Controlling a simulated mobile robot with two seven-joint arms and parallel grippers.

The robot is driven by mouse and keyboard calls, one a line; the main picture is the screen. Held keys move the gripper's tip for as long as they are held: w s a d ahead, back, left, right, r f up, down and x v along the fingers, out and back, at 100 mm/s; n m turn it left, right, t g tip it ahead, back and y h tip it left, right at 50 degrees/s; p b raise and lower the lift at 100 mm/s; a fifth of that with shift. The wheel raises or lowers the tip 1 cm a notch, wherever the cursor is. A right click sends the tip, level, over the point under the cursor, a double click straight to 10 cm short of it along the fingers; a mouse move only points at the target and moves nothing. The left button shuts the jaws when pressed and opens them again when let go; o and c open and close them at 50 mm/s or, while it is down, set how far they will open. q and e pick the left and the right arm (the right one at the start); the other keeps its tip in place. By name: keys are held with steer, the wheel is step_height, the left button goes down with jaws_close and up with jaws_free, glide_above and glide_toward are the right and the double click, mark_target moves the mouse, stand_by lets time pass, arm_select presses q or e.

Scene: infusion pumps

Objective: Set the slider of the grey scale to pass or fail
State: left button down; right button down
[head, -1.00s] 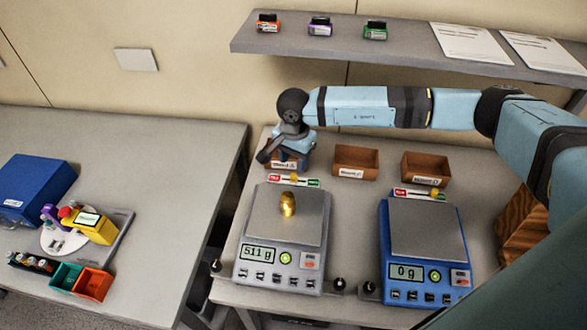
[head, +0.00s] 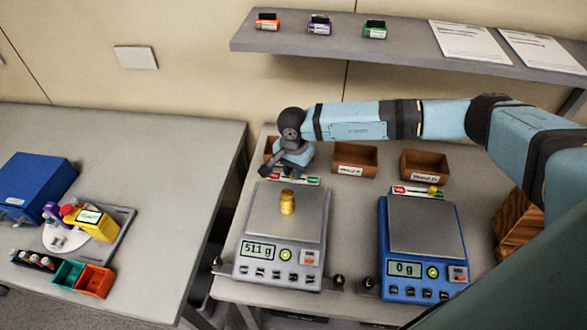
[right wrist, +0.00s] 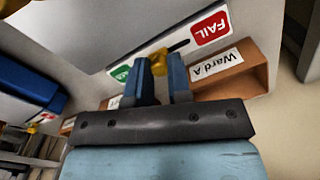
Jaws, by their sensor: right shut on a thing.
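The grey scale (head: 283,232) stands on the right table with a brass weight (head: 287,202) on its pan; its display reads 511 g. Its slider plate (head: 308,181) at the back edge carries a red FAIL label (right wrist: 210,28) and a green label (right wrist: 120,75). The yellow slider knob (right wrist: 158,57) sits nearer the green end, with bare slot towards FAIL. My right gripper (head: 293,176) has come down at the slider; its blue fingers (right wrist: 160,66) are shut on the knob. My left gripper is out of view.
A blue scale (head: 424,240) reading 0 g stands to the right with its own slider. Brown trays, including the Ward A tray (right wrist: 235,72), stand close behind the scales. A shelf (head: 400,50) hangs above my right arm.

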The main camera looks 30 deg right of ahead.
mark_target(280, 176)
steer(key=shift+w+a+f+b, duration=0.1)
steer(key=shift+w+a+b, duration=0.5)
steer(key=shift+a+b, duration=0.15)
steer(key=shift+w+a+b, duration=0.55)
steer(key=shift+a+b, duration=0.05)
steer(key=shift+a, duration=0.15)
steer(key=shift+r, duration=0.2)
steer(key=c, duration=1)
jaws_free()
steer(key=shift+a, duration=0.1)
steer(key=shift+c, duration=0.2)
steer(key=shift+r, duration=0.2)
step_height(280, 176, up, 13)
steer(key=b, duration=0.1)
steer(key=shift+r+b, duration=0.2)
steer(key=shift+b, duration=0.2)
steer(key=shift+f, duration=0.1)
